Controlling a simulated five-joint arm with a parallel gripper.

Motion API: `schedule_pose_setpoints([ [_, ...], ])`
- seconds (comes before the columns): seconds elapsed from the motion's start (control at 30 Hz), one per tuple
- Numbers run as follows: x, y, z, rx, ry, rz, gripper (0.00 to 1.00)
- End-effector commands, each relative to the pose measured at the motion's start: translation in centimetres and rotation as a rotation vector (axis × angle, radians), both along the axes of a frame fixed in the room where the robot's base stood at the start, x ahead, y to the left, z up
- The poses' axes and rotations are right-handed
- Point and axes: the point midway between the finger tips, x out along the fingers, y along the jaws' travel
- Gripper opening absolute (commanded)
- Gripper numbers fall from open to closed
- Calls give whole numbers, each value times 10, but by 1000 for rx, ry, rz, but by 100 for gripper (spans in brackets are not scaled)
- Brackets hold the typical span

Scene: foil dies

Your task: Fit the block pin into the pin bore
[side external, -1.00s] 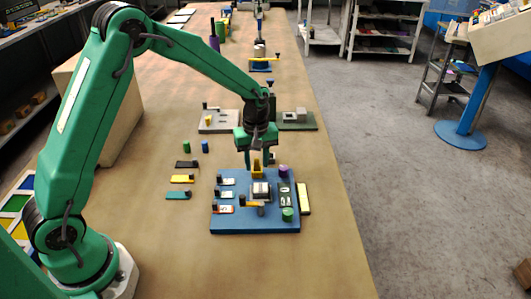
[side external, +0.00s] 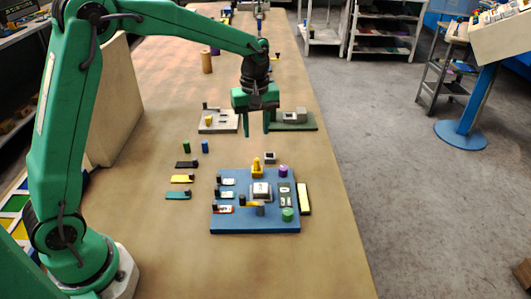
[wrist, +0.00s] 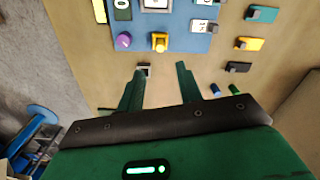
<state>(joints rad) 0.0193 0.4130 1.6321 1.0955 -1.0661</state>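A blue plate (side external: 228,222) lies on the bench with a pale square block (side external: 261,191) at its middle. A yellow upright piece (side external: 257,168) stands at its far edge and shows in the wrist view (wrist: 160,42). A small dark block with a pale top (side external: 270,157) lies on the bench just past that edge; the wrist view shows it (wrist: 145,70) near my left-hand fingertip. My gripper (side external: 257,134) is raised above and beyond the plate, its two fingers apart and empty, as the wrist view (wrist: 160,70) shows. I cannot tell which piece is the block pin or which opening is the bore.
A purple knob (side external: 283,171) and a green knob (side external: 288,214) stand on the plate's right side. Several flat coloured pieces, including a yellow one (side external: 182,179), lie left of it. Grey (side external: 212,127) and green (side external: 300,126) fixtures stand beyond. The near bench is clear.

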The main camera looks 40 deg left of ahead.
Motion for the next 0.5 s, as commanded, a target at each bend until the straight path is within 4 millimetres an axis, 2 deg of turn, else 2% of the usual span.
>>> schedule_pose_setpoints([
  [0.2, 0, 0, 10, 0, 0, 0, 35],
  [0.5, 0, 0, 10, 1, 1, 0, 35],
])
